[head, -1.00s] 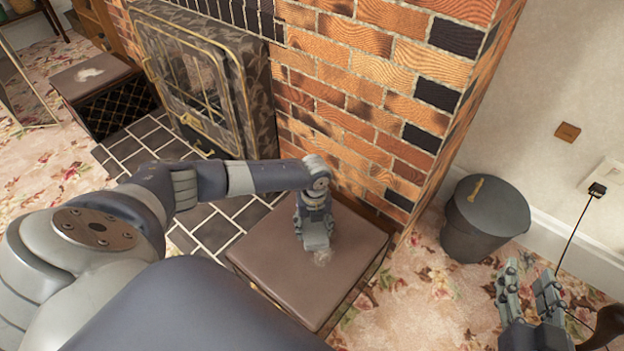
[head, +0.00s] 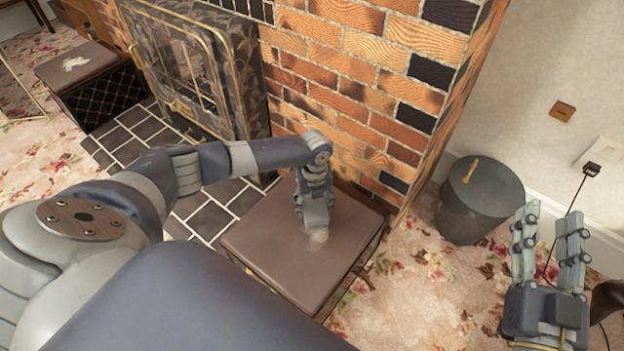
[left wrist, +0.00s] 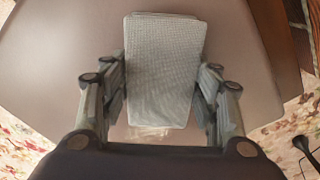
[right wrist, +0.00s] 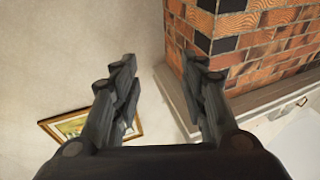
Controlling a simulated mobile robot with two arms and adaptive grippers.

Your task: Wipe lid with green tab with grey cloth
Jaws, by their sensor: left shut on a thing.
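A box with a flat brown lid (head: 265,245) stands against the brick wall, below my left gripper. My left gripper (head: 315,222) points down at this lid. In the left wrist view the left gripper (left wrist: 162,100) is shut on a folded grey cloth (left wrist: 165,60), which lies flat over the lid (left wrist: 60,60). A pale smudge (head: 318,238) shows on the lid just in front of the gripper. I cannot make out a green tab on this lid. My right gripper (head: 550,245) is open and empty, in the air at the right.
A second box with a brown lid (head: 90,57) and a pale smudge stands far left beyond the hearth tiles (head: 120,135). A dark grey bin (head: 475,215) stands right of the brick wall (head: 340,70). A black cord (head: 575,210) hangs from a wall socket.

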